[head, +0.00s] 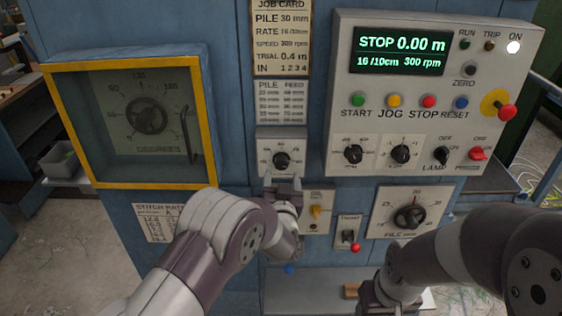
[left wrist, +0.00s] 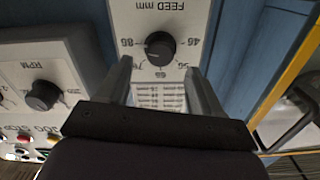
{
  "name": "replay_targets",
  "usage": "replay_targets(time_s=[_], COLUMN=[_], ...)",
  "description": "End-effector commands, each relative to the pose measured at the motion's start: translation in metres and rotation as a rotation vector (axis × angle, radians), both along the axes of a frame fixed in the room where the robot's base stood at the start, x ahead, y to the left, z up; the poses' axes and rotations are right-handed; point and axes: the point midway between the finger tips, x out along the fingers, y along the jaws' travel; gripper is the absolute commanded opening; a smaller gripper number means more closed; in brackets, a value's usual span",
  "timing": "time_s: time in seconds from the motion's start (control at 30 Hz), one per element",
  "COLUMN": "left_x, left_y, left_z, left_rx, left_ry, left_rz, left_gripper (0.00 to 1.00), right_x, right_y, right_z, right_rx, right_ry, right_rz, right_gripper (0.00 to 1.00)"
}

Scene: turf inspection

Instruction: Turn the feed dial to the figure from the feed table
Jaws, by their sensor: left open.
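The feed dial (head: 281,160) is a black knob on a white plate below the feed table. In the left wrist view the dial (left wrist: 160,46) shows upside down, marked FEED mm, with figures from about 45 to 85 around it. I cannot tell which figure its pointer meets. The feed table (head: 281,102) is a white card headed PILE and FEED; its rows are too small to read. My left gripper (head: 284,188) is just below the dial. Its two fingers (left wrist: 162,88) are apart with nothing between them, short of the knob. My right gripper (head: 383,296) is low at right, its jaws unclear.
The job card (head: 281,38) reads PILE 30 mm. A control panel (head: 436,95) with a STOP 0.00 m display is at right. A yellow-framed window (head: 132,185) is at left. A yellow lever (head: 316,212), a red-tipped switch (head: 354,246) and the pile dial (head: 409,218) sit lower right.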

Motion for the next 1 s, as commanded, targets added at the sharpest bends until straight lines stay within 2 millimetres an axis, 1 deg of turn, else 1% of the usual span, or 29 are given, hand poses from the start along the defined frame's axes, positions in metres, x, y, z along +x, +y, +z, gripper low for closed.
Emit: replay_targets(time_s=[0.03,0.1,0.23,0.4,0.63,0.67,0.7,0.77,0.8,0.83,1.0], left_x=[0.012,0.026,0.044,0.053,0.054,0.054,0.054,0.054,0.054,0.054,0.054], left_y=[0.0,0.001,0.0,0.0,0.0,0.0,0.0,0.0,0.0,0.0,0.0], left_z=[0.004,0.003,0.002,0.001,0.0,0.0,0.0,0.0,0.0,0.0,-0.001], left_rx=[0.0,0.0,-0.001,-0.001,-0.001,-0.001,-0.001,-0.001,-0.001,-0.001,-0.006], left_ry=[0.0,0.001,0.001,0.0,0.001,0.001,0.001,0.001,0.001,0.001,0.001], left_rz=[0.001,0.002,-0.001,-0.001,-0.002,-0.002,-0.002,-0.002,-0.002,-0.002,-0.002], left_gripper=[0.66,0.66,0.66,0.66,0.66,0.59,0.46,0.26,0.13,0.09,0.09], right_x=[0.0,0.0,0.0,0.0,0.0,0.0,0.0,0.0,0.0,0.0,0.0], right_y=[0.0,0.0,0.0,0.0,0.0,0.0,0.0,0.0,0.0,0.0,0.0], right_z=[0.01,0.014,0.018,0.02,0.019,0.019,0.019,0.019,0.019,0.019,0.018], right_rx=[0.0,0.0,0.0,0.0,0.0,0.0,0.0,0.0,0.0,0.0,0.0], right_ry=[0.0,0.0,0.0,0.0,0.0,0.0,0.0,0.0,0.0,0.0,0.0], right_rz=[0.0,0.0,0.0,0.0,0.0,0.0,0.0,0.0,0.0,0.0,0.0], right_gripper=[0.59,0.59,0.59,0.59,0.59,0.59,0.59,0.59,0.59,0.59,0.59])
